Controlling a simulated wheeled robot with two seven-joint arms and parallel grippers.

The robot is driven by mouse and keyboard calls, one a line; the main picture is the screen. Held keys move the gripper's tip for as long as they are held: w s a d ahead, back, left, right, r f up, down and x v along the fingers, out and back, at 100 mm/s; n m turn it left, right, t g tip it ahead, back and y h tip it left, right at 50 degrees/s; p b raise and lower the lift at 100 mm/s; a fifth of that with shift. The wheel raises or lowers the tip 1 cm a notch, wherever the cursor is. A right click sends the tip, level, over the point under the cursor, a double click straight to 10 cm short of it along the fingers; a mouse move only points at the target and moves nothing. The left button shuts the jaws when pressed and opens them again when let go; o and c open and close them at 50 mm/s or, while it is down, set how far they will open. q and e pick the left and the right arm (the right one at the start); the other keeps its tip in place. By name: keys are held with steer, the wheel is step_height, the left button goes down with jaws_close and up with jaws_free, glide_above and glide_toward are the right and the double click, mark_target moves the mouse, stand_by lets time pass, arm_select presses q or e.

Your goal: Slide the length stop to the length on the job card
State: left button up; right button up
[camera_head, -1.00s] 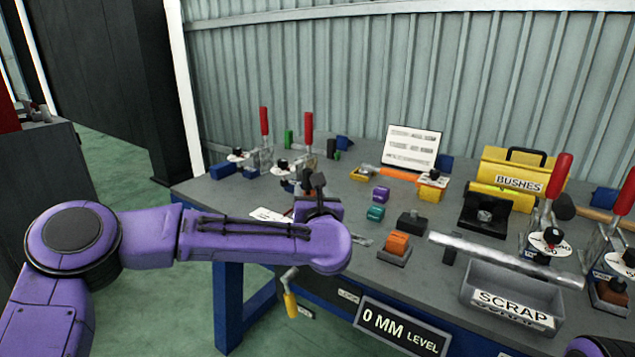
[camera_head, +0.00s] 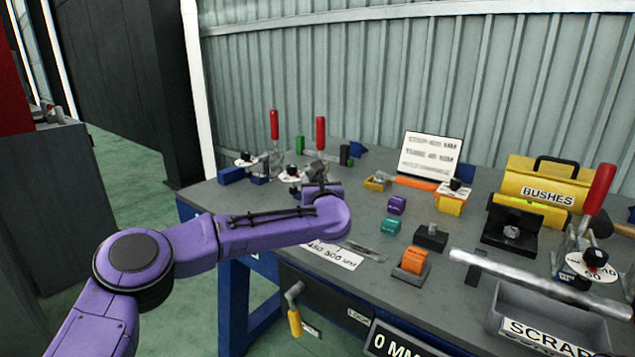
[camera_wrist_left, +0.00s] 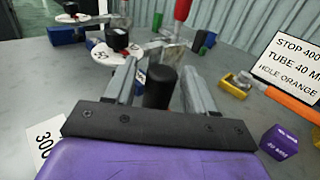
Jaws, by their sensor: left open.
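The job card (camera_head: 431,157) stands at the back of the bench. My left gripper (camera_head: 322,172) is over the left part of the bench. In the left wrist view my left gripper (camera_wrist_left: 160,78) is open, with a black upright knob (camera_wrist_left: 160,88) between its fingers; I cannot tell whether they touch it. The knob looks like the length stop's; its base is hidden. A white scale strip (camera_head: 333,255) shows 450 500 MM; its left part is hidden by my arm.
Toggle clamps with red handles (camera_head: 320,133) stand behind the gripper. Purple (camera_head: 397,205), teal (camera_head: 390,226) and orange (camera_head: 414,260) blocks lie right of it. A metal tube (camera_head: 540,282), the scrap bin (camera_head: 550,318) and the yellow bushes box (camera_head: 548,180) are farther right.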

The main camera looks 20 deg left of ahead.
arm_select(q)
jaws_close()
steer(key=d, duration=0.1)
steer(key=s+d, duration=0.1)
steer(key=d, duration=0.1)
steer(key=d+b, duration=0.1)
steer(key=d, duration=0.1)
steer(key=shift+s, duration=0.35)
steer(key=shift+a, duration=0.1)
jaws_free()
